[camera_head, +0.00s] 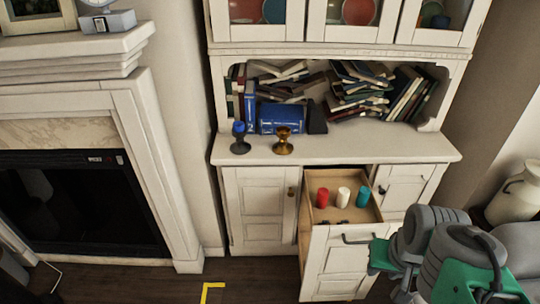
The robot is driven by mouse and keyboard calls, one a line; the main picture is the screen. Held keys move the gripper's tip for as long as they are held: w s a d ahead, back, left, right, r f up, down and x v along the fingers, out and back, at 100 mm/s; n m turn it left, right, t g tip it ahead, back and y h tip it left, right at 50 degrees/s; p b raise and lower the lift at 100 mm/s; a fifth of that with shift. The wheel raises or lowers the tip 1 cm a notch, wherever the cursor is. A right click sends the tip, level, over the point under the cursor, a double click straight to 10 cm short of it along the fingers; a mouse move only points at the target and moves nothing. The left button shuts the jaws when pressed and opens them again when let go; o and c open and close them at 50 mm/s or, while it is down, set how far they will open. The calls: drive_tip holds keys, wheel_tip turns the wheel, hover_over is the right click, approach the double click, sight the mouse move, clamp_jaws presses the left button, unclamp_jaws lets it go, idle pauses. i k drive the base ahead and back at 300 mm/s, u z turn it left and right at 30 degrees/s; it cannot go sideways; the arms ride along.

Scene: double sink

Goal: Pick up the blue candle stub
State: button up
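A short blue candle stub (239,128) stands upright in a dark candle holder (240,146) on the cabinet's counter, at the left. An empty-looking brass holder (284,141) stands just right of it. In the open drawer (311,222) below, a red stub (322,197), a white stub (343,196) and a teal-blue stub (363,196) stand upright in a row, slightly apart. My grey and green arm is at the lower right, in front of the drawer's right side. My gripper's fingers do not show.
The white cabinet's counter (345,148) has clear room on its right. Books, some piled loosely (360,88), fill the shelf behind. The drawer juts out into the room. A fireplace (75,200) stands left, a white jug (516,193) right. Yellow tape (212,287) marks the floor.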

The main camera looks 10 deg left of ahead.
sight(238, 127)
drive_tip(key=u, duration=2.2)
drive_tip(key=i, duration=2)
drive_tip(key=z, duration=1.15)
